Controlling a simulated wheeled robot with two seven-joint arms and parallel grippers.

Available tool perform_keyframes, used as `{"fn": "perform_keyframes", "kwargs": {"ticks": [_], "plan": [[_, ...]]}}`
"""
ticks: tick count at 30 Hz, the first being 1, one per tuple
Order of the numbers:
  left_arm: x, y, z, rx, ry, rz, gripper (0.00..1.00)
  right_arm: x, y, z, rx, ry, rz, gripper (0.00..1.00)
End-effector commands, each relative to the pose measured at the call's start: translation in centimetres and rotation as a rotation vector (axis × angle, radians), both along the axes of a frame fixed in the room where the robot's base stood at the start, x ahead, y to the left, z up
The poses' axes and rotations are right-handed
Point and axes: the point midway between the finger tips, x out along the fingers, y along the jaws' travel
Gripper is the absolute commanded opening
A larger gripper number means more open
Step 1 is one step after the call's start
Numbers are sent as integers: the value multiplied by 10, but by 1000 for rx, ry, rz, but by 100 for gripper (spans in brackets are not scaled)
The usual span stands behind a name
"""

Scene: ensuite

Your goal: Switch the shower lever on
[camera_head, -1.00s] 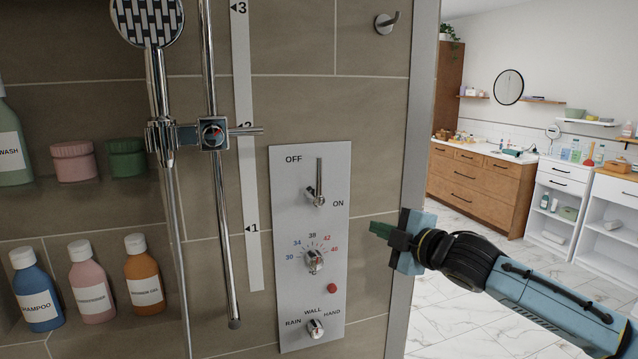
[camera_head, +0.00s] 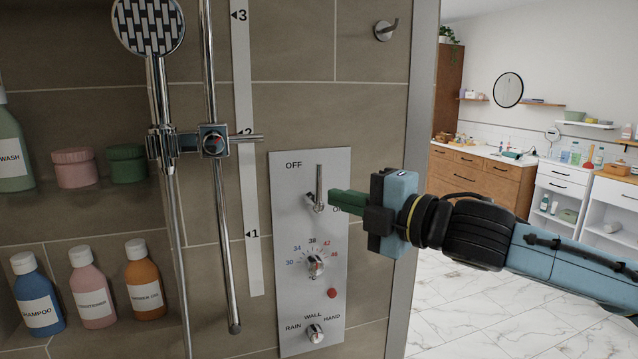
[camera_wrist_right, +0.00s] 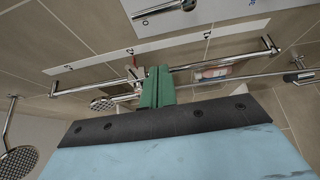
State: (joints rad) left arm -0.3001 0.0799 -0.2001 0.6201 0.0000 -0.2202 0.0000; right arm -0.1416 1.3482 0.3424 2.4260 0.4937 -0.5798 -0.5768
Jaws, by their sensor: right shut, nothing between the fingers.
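The shower lever (camera_head: 319,187) is a slim chrome handle on the grey control panel (camera_head: 285,225). My right gripper (camera_head: 333,200) is shut and empty, with green fingers. The fingers also show in the right wrist view (camera_wrist_right: 157,87). My left gripper is not in view.
Below the lever are a temperature knob (camera_head: 315,265), a red button (camera_head: 331,293) and a RAIN/WALL/HAND selector (camera_head: 316,333). A hand shower (camera_head: 149,27) and rail (camera_head: 222,240) stand left. Bottles (camera_head: 92,290) fill a niche. A metal wall edge (camera_head: 413,130) lies behind my right arm.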

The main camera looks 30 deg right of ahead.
Motion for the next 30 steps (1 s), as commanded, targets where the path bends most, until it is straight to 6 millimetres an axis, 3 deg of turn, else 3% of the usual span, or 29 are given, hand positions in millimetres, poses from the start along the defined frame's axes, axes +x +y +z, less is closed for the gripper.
{"fn": "perform_keyframes", "kwargs": {"ticks": [17, 30], "plan": [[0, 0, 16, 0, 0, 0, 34, 23, 5, 3, -1, -3, -3, 0], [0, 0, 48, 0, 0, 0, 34, 66, 19, 4, 5, -3, -2, 0]]}}
